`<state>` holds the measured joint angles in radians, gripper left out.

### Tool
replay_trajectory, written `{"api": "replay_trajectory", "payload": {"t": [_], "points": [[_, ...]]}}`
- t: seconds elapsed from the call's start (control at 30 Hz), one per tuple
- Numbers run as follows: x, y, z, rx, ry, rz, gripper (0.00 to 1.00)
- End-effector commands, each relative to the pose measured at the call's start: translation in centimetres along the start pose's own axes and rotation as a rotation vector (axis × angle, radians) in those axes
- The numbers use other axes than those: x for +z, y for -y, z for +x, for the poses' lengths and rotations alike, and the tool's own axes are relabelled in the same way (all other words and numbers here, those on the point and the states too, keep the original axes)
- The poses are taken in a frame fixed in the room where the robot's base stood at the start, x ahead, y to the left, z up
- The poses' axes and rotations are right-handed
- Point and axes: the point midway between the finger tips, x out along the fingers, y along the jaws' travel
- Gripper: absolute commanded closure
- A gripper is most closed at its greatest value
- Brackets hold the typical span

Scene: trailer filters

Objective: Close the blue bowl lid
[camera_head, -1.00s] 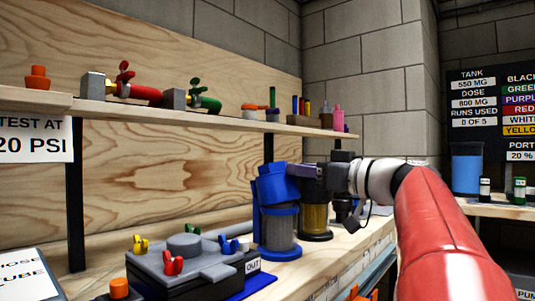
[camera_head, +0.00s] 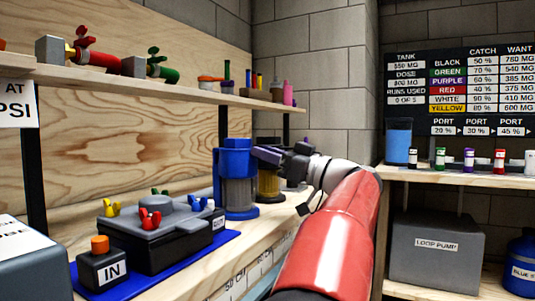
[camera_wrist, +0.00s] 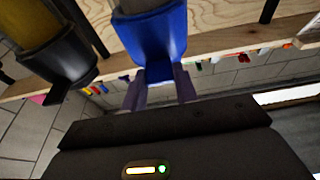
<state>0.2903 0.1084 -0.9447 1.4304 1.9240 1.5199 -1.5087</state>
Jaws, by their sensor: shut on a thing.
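The blue bowl lid (camera_head: 237,160) sits level on top of a clear grey bowl (camera_head: 238,192) with a blue foot, on the workbench. In the wrist view the blue lid (camera_wrist: 160,40) appears upside down, its front tab between my fingers. My gripper (camera_head: 266,155) reaches in from the right, at the height of the lid. It is shut on that tab, and the purple fingers of my gripper (camera_wrist: 160,88) lie on either side of it. Whether the lid is fully seated is too small to tell.
A yellow filter housing (camera_head: 268,184) with a dark foot stands close on the right of the blue one, behind my gripper. A grey-lidded black box (camera_head: 160,235) with coloured wing knobs is at the front left. A shelf (camera_head: 150,84) with valves runs above.

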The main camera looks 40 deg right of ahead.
Motion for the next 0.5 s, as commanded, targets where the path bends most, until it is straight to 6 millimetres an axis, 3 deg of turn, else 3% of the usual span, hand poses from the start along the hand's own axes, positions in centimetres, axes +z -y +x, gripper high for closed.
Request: {"api": "replay_trajectory", "payload": {"t": [0.07,0.1,0.23,0.5], "points": [[0.94,-0.04,0.04,-0.005,0.016,0.011,1.0],[0.96,-0.05,0.05,-0.005,0.017,0.011,0.68],[0.79,-0.05,0.03,-0.003,0.014,0.009,0.51],[0.48,-0.03,-0.02,-0.001,0.01,0.005,0.49]]}}
